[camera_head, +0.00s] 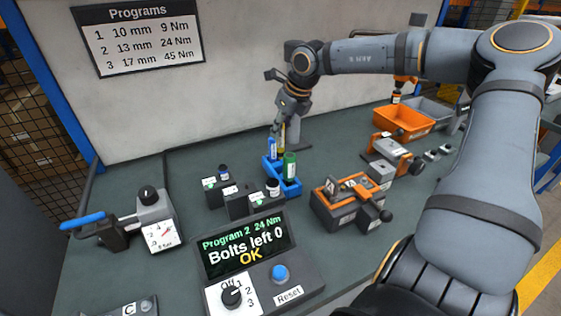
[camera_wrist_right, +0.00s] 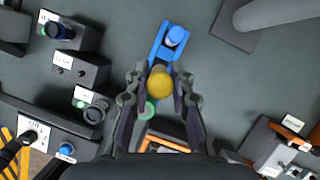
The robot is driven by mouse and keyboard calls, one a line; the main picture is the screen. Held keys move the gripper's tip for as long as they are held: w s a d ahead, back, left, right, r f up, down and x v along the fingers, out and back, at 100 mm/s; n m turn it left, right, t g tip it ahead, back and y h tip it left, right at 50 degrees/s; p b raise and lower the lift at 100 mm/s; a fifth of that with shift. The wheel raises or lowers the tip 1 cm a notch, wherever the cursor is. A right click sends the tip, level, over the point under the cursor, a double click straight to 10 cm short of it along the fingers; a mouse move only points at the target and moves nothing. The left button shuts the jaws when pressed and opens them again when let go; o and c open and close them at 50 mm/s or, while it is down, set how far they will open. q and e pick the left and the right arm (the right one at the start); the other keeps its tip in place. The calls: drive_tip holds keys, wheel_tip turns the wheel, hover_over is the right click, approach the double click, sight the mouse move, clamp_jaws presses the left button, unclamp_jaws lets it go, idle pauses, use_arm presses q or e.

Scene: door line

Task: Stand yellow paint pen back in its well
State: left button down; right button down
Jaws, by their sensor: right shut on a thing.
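The yellow paint pen (camera_head: 282,137) is upright between the fingers of my right gripper (camera_head: 279,122), which is shut on it. In the right wrist view its round yellow top (camera_wrist_right: 160,84) sits between the two fingers. The blue pen rack (camera_head: 287,187) is below the gripper. A blue pen (camera_head: 272,149) and a green pen (camera_head: 290,165) stand at either side of the yellow pen. The yellow pen is in line with the middle of the rack (camera_wrist_right: 158,54). Its lower end is hidden, so I cannot tell how deep it sits. My left gripper is not in view.
The bench left of the rack's back end is clear.

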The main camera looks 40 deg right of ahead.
sight(281, 151)
wheel_tip(281, 151, down, 4)
drive_tip(key=shift+f, duration=0.1)
drive_tip(key=shift+w+d+f+p, duration=0.1)
drive_tip(key=shift+f+p, duration=0.2)
drive_tip(key=shift+f, duration=0.05)
wheel_tip(281, 151, down, 3)
drive_tip(key=shift+f, duration=0.35)
drive_tip(key=c, duration=1.2)
unclamp_jaws()
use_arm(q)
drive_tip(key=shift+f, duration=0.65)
use_arm(e)
drive_tip(key=shift+o, duration=0.2)
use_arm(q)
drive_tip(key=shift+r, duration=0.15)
